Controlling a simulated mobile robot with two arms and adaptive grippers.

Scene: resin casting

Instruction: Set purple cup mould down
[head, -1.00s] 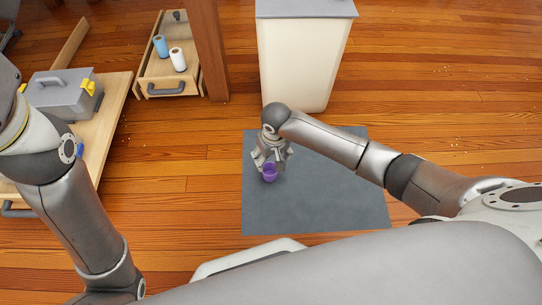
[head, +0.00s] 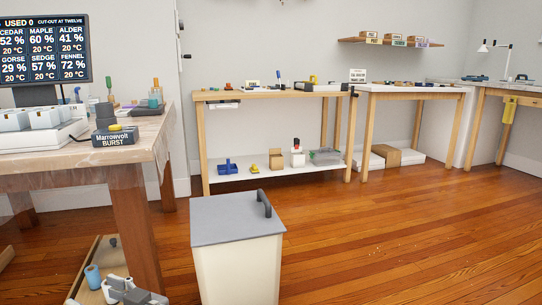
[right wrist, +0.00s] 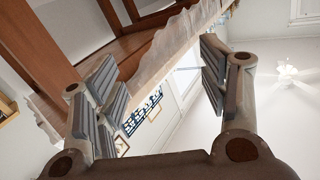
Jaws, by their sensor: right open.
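The purple cup mould shows in neither current view, and the floor mat is below the head view. My right gripper (right wrist: 165,95) is open in the right wrist view, with its two ridged fingers wide apart and nothing between them. It points up past the edge of a sheet-covered table (right wrist: 150,65). Grey jointed parts (head: 135,294) stand at the bottom left edge of the head view, but I cannot tell what they belong to. My left gripper cannot be made out in either view.
A pale bin with a grey lid (head: 238,213) stands in the middle. The sheet-covered table (head: 75,167) with a screen (head: 45,50) is at left.

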